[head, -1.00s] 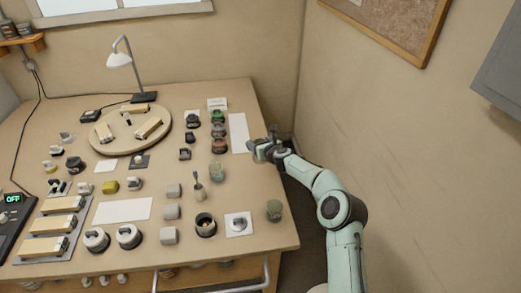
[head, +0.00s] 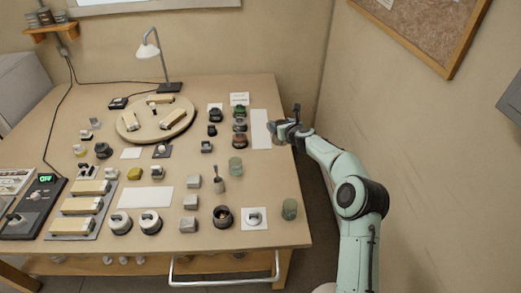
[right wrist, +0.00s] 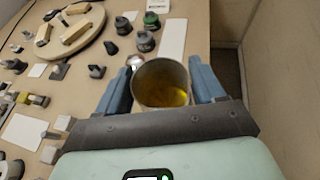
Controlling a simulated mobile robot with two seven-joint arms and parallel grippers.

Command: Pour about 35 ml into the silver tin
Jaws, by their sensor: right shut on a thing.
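My right gripper (head: 279,128) is over the far right edge of the bench, beside a white strip. In the right wrist view its blue-grey fingers (right wrist: 160,85) are shut on a round open cup (right wrist: 160,70) with yellow liquid low inside. The cup looks upright; in the head view it is too small to make out. A small round silver-grey thing (head: 254,217) sits on a white square near the front right; I cannot tell whether it is the silver tin. My left gripper is not in view.
A dark round pot (head: 222,216) stands left of the white square. Dark jars (head: 239,126) line the white strip (head: 260,129). A lamp (head: 158,62) stands at the back.

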